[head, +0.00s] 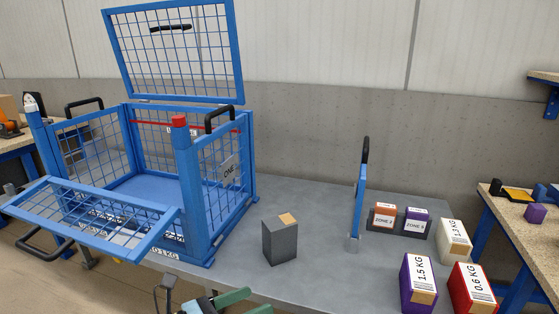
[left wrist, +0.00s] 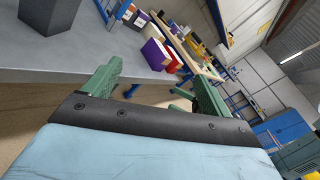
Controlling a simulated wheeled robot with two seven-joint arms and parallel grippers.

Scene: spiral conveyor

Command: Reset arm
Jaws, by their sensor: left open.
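My left gripper (head: 248,302) shows at the bottom edge of the head view, its green fingers partly cut off. In the left wrist view its two green fingers (left wrist: 152,80) stand wide apart with nothing between them. It is in front of the grey table (head: 325,275), near a dark grey box (head: 280,242) with a tan patch on top, and apart from it. A dark box (left wrist: 48,14) also shows at the top left of the left wrist view. My right gripper is not in view.
A blue mesh cage (head: 205,200) stands at the left, its lid (head: 175,50) raised and front flap (head: 95,215) lowered. A blue upright panel (head: 358,205) stands right of the dark box. Purple (head: 418,285), red (head: 473,290) and white (head: 454,243) weight boxes stand at the right.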

